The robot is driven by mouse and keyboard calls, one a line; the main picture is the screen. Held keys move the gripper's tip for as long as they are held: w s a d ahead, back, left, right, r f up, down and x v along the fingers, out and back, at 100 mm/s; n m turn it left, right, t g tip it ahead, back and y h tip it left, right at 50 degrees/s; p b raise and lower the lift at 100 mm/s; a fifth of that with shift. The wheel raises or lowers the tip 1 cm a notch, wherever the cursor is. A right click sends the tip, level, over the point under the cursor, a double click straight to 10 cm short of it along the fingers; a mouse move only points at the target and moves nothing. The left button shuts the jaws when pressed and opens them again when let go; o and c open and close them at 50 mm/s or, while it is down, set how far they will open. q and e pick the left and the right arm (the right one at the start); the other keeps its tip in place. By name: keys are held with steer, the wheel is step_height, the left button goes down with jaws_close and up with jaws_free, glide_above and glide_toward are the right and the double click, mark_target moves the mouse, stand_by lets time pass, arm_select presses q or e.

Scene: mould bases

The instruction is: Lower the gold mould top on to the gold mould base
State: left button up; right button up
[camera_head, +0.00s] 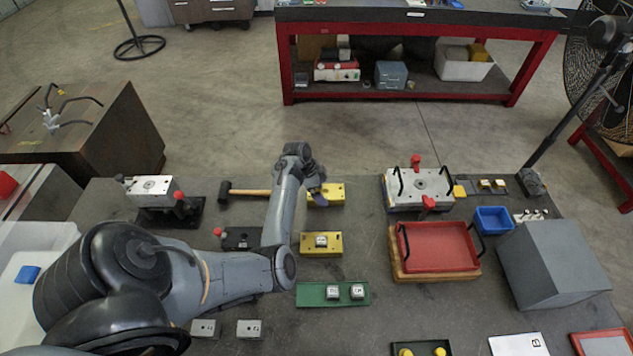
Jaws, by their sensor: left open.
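Two gold mould blocks are in the middle of the dark table. The nearer one, which looks like the gold mould base (310,249), lies flat and has a small silver block in its middle. The farther one, which looks like the gold mould top (335,192), lies just behind it. My left arm reaches in from the left, and its open gripper (317,197) is at the farther block's left side, partly covering it. I cannot tell whether the fingers touch it. My right gripper is not in view.
A green base (312,300) with silver blocks lies in front. A hammer (247,193) and black base (235,238) are left. A silver mould (418,187) with red clamps, a red tray (437,246), blue bin (493,219) and grey box (556,262) stand right.

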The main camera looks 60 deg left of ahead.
arm_select(q)
steer(key=shift+x, duration=1.4)
steer(key=shift+c, duration=0.3)
steer(key=c, duration=1.4)
steer(key=shift+a+r, duration=0.1)
steer(key=shift+c, duration=1.1)
steer(key=shift+r, duration=0.2)
steer(key=shift+r+p, duration=0.45)
steer(key=shift+p, duration=0.35)
steer(key=shift+r+p, duration=0.85)
steer(key=shift+p, duration=0.3)
